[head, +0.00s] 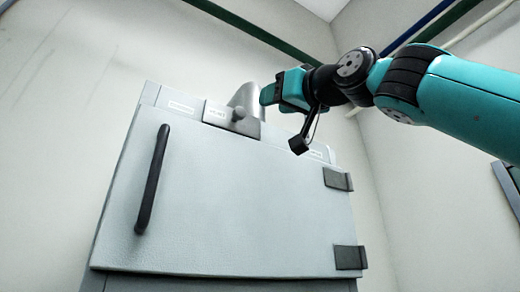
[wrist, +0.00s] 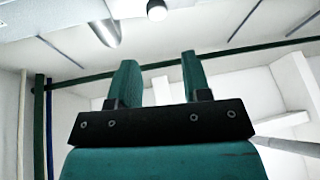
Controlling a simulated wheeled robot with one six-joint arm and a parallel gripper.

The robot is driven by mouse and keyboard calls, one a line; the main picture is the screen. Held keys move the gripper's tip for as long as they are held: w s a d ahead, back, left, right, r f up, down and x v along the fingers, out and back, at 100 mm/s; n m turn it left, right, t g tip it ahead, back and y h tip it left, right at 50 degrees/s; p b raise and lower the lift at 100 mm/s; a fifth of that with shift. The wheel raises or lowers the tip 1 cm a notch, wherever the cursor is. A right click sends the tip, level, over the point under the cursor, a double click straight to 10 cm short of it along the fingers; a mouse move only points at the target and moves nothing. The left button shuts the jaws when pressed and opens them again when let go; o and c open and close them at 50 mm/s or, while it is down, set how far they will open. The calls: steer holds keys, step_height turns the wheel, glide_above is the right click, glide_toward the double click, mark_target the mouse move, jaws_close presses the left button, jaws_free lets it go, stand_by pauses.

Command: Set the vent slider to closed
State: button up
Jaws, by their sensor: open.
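In the wrist view my gripper (wrist: 157,60) shows two teal fingers spread with nothing between. A pale round end (wrist: 156,10) shows beyond them; I cannot tell whether it is the knob.
The cabinet door (head: 225,205) has a black vertical handle (head: 152,180) on the left and black hinges (head: 338,180) on the right. Pipes (head: 425,25) run along the walls. The space before the door is clear.

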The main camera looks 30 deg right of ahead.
steer(key=b+v, duration=0.2)
steer(key=v, duration=0.1)
steer(key=shift+s, duration=0.1)
steer(key=shift+f, duration=0.1)
stand_by(0.5)
steer(key=w+a+f+g, duration=0.2)
steer(key=w+f, duration=0.1)
steer(key=f, duration=0.4)
steer(key=w+a+f+n+g, duration=0.1)
steer(key=w+a+f+g, duration=0.1)
steer(key=w+f, duration=0.3)
steer(key=w+a+f+g, duration=0.2)
steer(key=f+g, duration=0.1)
steer(key=f, duration=0.5)
step_height(320, 180, down, 20)
steer(key=a+n+g, duration=0.1)
steer(key=a+g, duration=0.2)
steer(key=g, duration=0.2)
steer(key=s+f+g, duration=0.4)
steer(key=s+f, duration=0.5)
steer(key=f, duration=0.4)
steer(key=s+d+f+g+h, duration=0.1)
steer(key=s+f+g, duration=0.4)
steer(key=f, duration=0.8)
steer(key=s, duration=0.3)
steer(key=shift+s+g+h, duration=0.3)
steer(key=shift+s, duration=0.1)
